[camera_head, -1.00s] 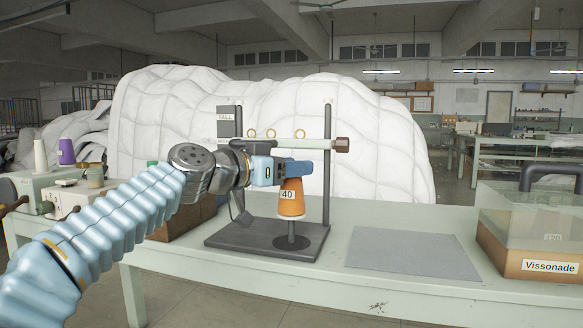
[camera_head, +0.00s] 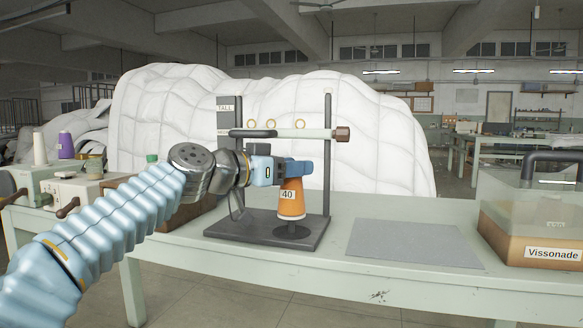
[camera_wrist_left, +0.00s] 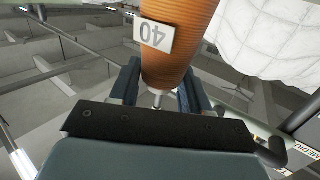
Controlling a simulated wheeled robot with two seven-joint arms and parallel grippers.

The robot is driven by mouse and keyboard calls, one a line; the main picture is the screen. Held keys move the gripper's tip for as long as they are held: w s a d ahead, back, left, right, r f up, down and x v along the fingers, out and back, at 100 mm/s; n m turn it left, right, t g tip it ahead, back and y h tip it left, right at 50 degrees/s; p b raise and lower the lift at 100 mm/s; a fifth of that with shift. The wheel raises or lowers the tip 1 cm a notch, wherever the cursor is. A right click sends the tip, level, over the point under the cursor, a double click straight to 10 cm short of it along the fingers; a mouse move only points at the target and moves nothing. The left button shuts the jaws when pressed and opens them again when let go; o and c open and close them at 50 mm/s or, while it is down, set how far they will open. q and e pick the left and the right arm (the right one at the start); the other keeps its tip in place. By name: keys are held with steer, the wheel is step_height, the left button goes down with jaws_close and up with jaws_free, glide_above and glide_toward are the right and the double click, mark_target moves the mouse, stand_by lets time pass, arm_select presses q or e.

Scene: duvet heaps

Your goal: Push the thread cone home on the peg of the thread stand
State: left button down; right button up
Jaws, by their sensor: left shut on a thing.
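An orange thread cone (camera_head: 291,202) labelled 40 stands upright over the round plate (camera_head: 291,231) of the thread stand (camera_head: 230,229). Its lower rim is just above or on the plate; I cannot tell whether they touch. The peg is hidden by the cone in the head view. My left gripper (camera_head: 294,168) is shut on the upper, narrow part of the cone. In the left wrist view the cone (camera_wrist_left: 180,50) sits between the two fingers, and a thin metallic rod end (camera_wrist_left: 157,98) shows at its narrow end. My right gripper is not in view.
The stand has two posts and a crossbar (camera_head: 308,134) with rings close above my gripper. A grey mat (camera_head: 410,243) lies right of the stand, and a lidded box (camera_head: 530,225) beyond it. Machines (camera_head: 70,190) with spools stand left. A white duvet heap (camera_head: 375,140) rises behind.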

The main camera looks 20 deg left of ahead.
mark_target(289, 184)
arm_select(q)
steer(key=shift+f+b, duration=0.8)
steer(key=shift+f+b, duration=0.6)
steer(key=shift+f, duration=0.3)
steer(key=shift+c, duration=2.3)
jaws_free()
steer(key=shift+s+a, duration=0.15)
steer(key=shift+s, duration=0.05)
steer(key=v, duration=1.3)
steer(key=shift+s+a, duration=0.1)
steer(key=shift+s, duration=0.05)
